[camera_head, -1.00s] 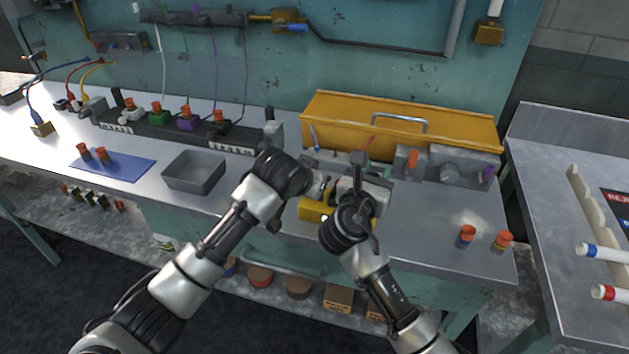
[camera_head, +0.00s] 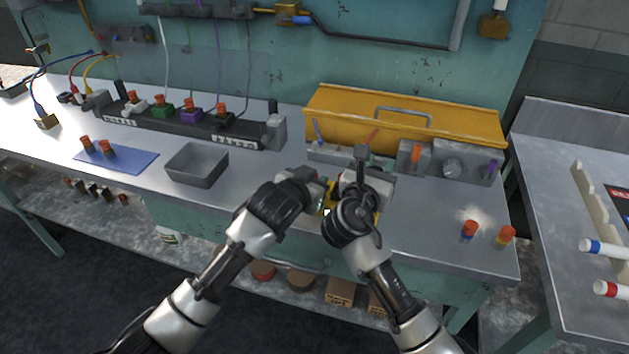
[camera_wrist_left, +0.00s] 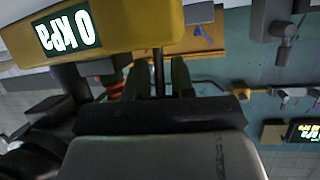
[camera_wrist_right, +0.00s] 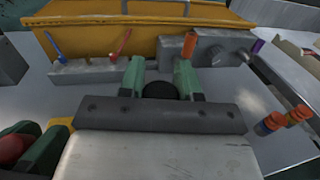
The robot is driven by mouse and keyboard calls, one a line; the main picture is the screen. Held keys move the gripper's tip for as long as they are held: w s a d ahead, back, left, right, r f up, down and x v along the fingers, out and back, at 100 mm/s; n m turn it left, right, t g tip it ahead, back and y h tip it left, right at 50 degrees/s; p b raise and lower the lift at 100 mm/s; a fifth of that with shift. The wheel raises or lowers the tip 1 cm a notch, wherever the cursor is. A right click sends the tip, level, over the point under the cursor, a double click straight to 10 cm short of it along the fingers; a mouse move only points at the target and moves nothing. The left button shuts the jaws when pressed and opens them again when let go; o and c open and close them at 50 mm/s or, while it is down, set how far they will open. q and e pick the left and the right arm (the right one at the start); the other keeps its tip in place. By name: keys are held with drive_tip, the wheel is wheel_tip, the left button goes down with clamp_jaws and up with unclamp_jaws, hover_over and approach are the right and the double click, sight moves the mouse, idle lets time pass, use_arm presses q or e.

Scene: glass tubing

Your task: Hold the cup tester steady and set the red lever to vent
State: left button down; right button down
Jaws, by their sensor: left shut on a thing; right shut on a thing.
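The yellow cup tester (camera_wrist_left: 140,22) fills the top of the left wrist view, its lit display reading 0 kPa upside down. In the head view my two grippers largely hide it. My left gripper (camera_head: 318,190) is shut at the tester; a thin dark rod (camera_wrist_left: 158,72) shows between its fingers. My right gripper (camera_wrist_right: 160,80) is shut on a round black part, seen between its green fingers. A dark red part (camera_wrist_right: 12,148) lies beside the left gripper's green fingers in the right wrist view; I cannot tell whether it is the lever. The lever's setting is hidden.
A yellow toolbox (camera_head: 440,120) stands behind, with small blue, red and orange handles in front of it. A grey tray (camera_head: 196,177) and a blue mat (camera_head: 130,160) lie to the left. Two orange-capped vials (camera_head: 469,231) stand at the right. The bench between is mostly clear.

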use_arm(q)
drive_tip(key=c, duration=1.2)
unclamp_jaws()
drive_tip(key=v, duration=1.2)
drive_tip(key=shift+f, duration=0.1)
use_arm(e)
drive_tip(key=c, duration=0.7)
unclamp_jaws()
